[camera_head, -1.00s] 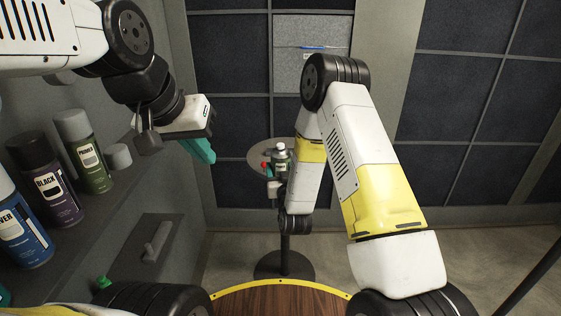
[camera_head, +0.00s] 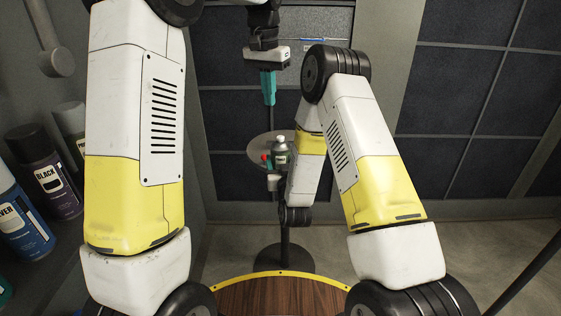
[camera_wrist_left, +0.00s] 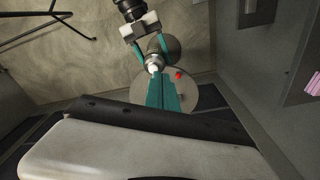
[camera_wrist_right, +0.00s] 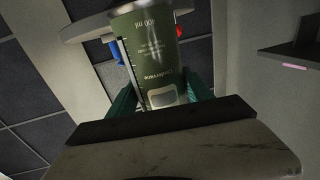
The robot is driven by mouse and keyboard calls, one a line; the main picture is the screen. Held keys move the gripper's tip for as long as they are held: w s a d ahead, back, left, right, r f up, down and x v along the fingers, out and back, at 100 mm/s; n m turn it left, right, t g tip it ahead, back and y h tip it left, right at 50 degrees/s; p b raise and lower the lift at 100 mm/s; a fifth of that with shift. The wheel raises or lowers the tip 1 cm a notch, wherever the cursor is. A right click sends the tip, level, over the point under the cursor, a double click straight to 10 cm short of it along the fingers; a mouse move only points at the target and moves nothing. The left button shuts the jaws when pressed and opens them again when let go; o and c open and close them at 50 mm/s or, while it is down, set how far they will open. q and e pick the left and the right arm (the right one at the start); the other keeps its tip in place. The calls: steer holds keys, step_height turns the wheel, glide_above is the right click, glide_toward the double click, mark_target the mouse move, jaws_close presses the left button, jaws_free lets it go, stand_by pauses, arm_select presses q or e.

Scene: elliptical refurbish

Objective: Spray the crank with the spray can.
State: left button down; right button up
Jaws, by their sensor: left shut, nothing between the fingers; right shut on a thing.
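A green spray can (camera_wrist_right: 152,55) is held upright between the teal fingers of my right gripper (camera_wrist_right: 163,92), which is shut on it. In the head view the can (camera_head: 280,150) is small, in front of the round grey stand top (camera_head: 256,150). My left gripper (camera_head: 269,98) is shut and empty, fingers pointing down, above the can in the picture. The left wrist view shows its closed fingers (camera_wrist_left: 163,92) and the can's white nozzle (camera_wrist_left: 153,68) beyond them. A small red part (camera_wrist_left: 178,76) shows by the stand top; I cannot tell whether it belongs to the crank.
Several cans stand on the left shelf, among them a dark one marked BLACK (camera_head: 54,178) and a blue one (camera_head: 24,225). A round wooden top with a yellow rim (camera_head: 281,273) is at the bottom. Dark panelled walls are behind; floor shows at right.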

mark_target(281, 136)
arm_select(q)
steer(key=shift+m+g+y, duration=0.3)
steer(key=shift+g, duration=0.1)
steer(key=shift+w+d+f, duration=0.5)
steer(key=shift+w+f, duration=0.05)
steer(key=shift+f, duration=1.15)
steer(key=shift+w+d+f, duration=0.55)
steer(key=shift+w+f, duration=0.05)
steer(key=shift+f, duration=1.1)
steer(key=shift+w+d+f, duration=0.5)
steer(key=shift+w+f, duration=0.05)
steer(key=shift+f, duration=1.15)
steer(key=shift+f, duration=0.1)
steer(key=shift+f, duration=1.05)
arm_select(e)
steer(key=shift+r, duration=0.1)
arm_select(q)
steer(key=shift+r, duration=2.55)
steer(key=shift+r, duration=0.15)
